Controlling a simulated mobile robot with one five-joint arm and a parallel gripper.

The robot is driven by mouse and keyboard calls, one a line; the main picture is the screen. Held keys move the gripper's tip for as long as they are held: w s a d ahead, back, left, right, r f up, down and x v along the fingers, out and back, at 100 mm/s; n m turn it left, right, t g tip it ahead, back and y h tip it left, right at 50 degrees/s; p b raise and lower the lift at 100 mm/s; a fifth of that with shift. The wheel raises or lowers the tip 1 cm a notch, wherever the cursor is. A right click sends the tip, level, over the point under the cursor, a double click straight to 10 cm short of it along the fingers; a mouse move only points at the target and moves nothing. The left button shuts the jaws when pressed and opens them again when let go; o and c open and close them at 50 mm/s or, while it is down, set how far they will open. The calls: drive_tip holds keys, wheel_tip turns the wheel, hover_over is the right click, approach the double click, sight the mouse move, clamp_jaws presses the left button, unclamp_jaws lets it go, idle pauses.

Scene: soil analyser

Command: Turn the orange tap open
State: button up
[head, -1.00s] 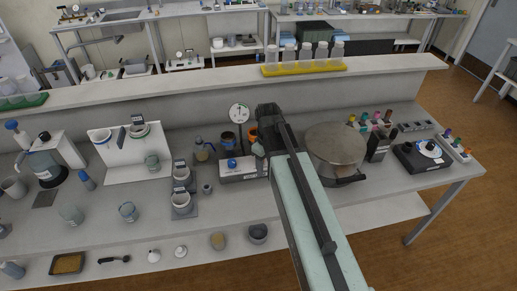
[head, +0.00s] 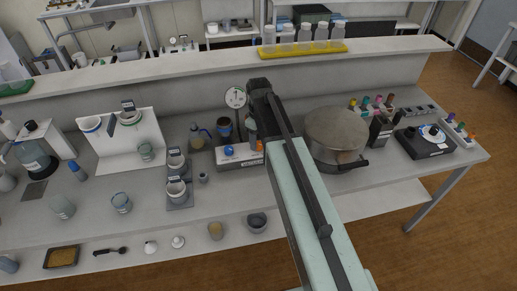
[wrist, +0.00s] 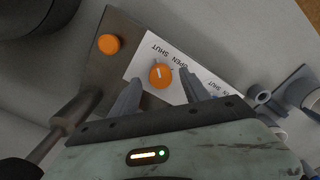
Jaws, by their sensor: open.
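My gripper (wrist: 160,82) is open, with one fingertip to each side of the tap. I cannot tell whether either finger touches it. A second orange knob (wrist: 108,43) lies to the upper left on a brown-grey plate.
A large metal pot (head: 336,135) stands right of my arm. A raised shelf with a yellow rack (head: 303,48) runs behind. The bench front near the small cup (head: 203,177) is fairly clear.

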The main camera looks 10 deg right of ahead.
drive_tip(key=shift+f, duration=0.75)
drive_tip(key=shift+r, duration=0.1)
clamp_jaws()
